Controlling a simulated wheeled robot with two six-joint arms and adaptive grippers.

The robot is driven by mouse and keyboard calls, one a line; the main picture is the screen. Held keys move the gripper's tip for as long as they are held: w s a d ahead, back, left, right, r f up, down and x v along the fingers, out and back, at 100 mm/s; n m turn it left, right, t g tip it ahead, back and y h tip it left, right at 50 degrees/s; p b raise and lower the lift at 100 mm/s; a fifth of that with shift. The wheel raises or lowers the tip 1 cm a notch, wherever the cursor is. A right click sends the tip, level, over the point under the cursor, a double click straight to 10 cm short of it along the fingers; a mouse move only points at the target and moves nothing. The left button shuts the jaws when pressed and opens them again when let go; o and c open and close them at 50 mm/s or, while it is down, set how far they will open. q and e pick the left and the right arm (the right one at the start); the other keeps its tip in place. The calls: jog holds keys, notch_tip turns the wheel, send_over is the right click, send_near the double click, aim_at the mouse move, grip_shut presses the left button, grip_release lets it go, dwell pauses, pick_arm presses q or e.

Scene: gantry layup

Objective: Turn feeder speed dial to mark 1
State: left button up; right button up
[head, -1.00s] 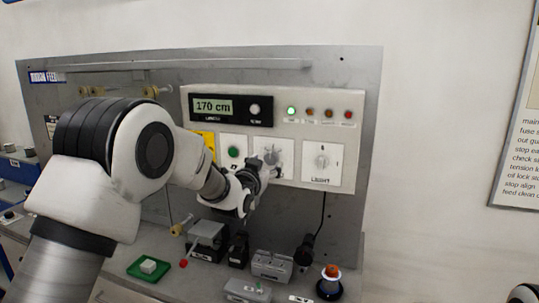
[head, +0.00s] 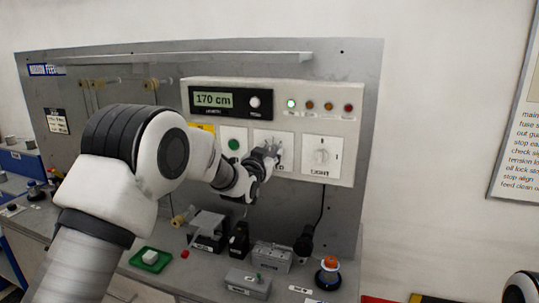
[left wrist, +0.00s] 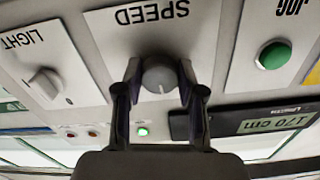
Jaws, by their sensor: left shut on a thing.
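The grey round speed dial (left wrist: 159,73) sits on the white SPEED plate (left wrist: 112,18), which appears upside down in the left wrist view. A pale pointer line on the dial points to the bottom of that picture. The marks around the dial cannot be read. My left gripper (left wrist: 160,82) has one finger on each side of the dial and is shut on it. In the head view my left gripper (head: 270,156) is at the middle plate of the panel and covers much of the dial. My right gripper is not in view.
The green jog button (head: 234,145) is left of the speed plate and the light knob (head: 321,156) is right of it. The display (head: 213,100) above reads 170 cm. A green tray (head: 150,262), grey blocks and an orange-topped button (head: 329,272) stand on the bench below.

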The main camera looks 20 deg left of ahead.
pick_arm(q)
jog(key=shift+f+n+b, duration=0.1)
jog(key=shift+n+b, duration=0.65)
jog(key=shift+n, duration=0.25)
jog(key=shift+n+b, duration=0.7)
jog(key=shift+n, duration=0.5)
jog(key=n+b, duration=0.1)
jog(key=n, duration=0.3)
jog(key=shift+b, duration=0.3)
jog(key=shift+n, duration=0.3)
jog(key=o, duration=1.1)
jog(key=shift+o, duration=0.2)
jog(key=s, duration=1.2)
jog(key=shift+a, duration=0.15)
